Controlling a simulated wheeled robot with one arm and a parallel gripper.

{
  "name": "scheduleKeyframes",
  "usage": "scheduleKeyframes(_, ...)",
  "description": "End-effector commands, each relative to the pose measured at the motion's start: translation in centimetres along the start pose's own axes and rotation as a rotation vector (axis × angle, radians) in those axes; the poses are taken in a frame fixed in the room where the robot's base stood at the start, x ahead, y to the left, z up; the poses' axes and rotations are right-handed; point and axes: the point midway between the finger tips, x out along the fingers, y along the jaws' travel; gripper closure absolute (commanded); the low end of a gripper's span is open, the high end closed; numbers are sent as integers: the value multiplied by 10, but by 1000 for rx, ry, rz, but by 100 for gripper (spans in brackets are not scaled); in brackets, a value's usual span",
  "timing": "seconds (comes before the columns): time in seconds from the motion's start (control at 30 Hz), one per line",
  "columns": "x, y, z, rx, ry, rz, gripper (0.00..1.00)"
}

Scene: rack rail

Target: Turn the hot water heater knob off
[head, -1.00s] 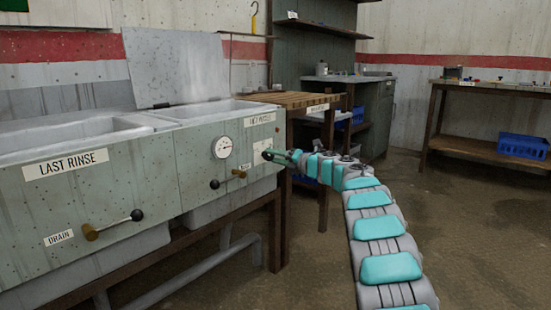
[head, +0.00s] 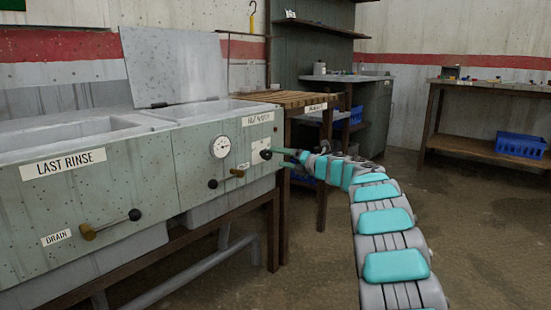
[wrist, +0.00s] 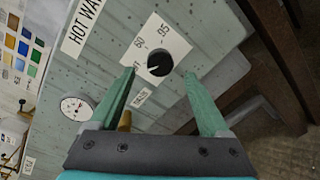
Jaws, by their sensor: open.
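The hot water knob (wrist: 159,62) is a round black knob on a white plate (wrist: 158,38) with numbers 60 and 95. The "HOT WATER" label (wrist: 83,27) is beside it. In the head view the knob (head: 265,154) is at the right end of the grey-green tank front. A small pale mark shows at the knob's lower left in the wrist view; its setting is hard to read. My gripper (wrist: 160,76) is open and empty, green fingers spread either side of the knob in the picture. In the head view the fingertips (head: 283,156) are just right of the knob, seemingly apart from it.
A round gauge (head: 220,147) and a drain lever (head: 226,178) are left of the knob. Another drain lever (head: 112,224) sits under the "LAST RINSE" label (head: 64,166). A slatted wooden table (head: 290,98) stands close on the right. Floor (head: 460,230) is free further right.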

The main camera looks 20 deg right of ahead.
Motion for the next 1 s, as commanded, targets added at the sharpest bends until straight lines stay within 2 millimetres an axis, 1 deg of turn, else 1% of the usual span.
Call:
scheduleKeyframes(0.03,-8,-2,0,3,-2,-4,20)
scheduleKeyframes(0.2,-29,0,0,0,-1,-3,20)
scheduleKeyframes(0.33,-37,0,-1,0,0,-1,20)
scheduleKeyframes(0.47,-40,0,-1,0,0,0,20)
scheduleKeyframes(0.87,-40,0,0,0,-1,0,20)
scheduleKeyframes(0.97,-39,3,3,11,-19,-7,20)
scheduleKeyframes(1.0,-39,6,7,23,-40,-17,20)
